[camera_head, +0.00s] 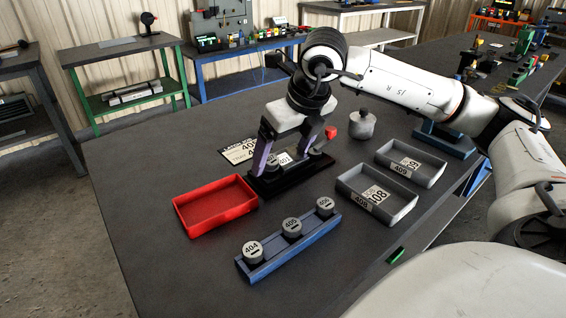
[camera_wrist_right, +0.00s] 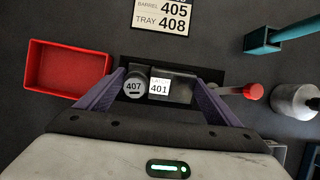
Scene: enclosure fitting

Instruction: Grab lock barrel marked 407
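The lock barrel marked 407 (camera_wrist_right: 134,86) is a round grey piece with a labelled top. In the wrist view it sits beside a block labelled 401 (camera_wrist_right: 160,88), in a black fixture (camera_head: 262,190). My right gripper (camera_head: 287,163) is open over the fixture, one purple finger on each side of the barrel and block. The barrel lies nearer the left finger in the wrist view, with no clear contact. In the head view the finger partly hides it. My left gripper is not in view.
A blue rack (camera_head: 288,252) holds barrels marked 404, 405 and another. A red tray (camera_head: 214,222) lies left; grey trays 408 (camera_head: 402,214) and 409 (camera_head: 434,180) lie right. A card (camera_wrist_right: 160,13) reads barrel 405, tray 408. A grey lidded pot (camera_head: 362,125) and red-ended handle (camera_wrist_right: 253,91) are nearby.

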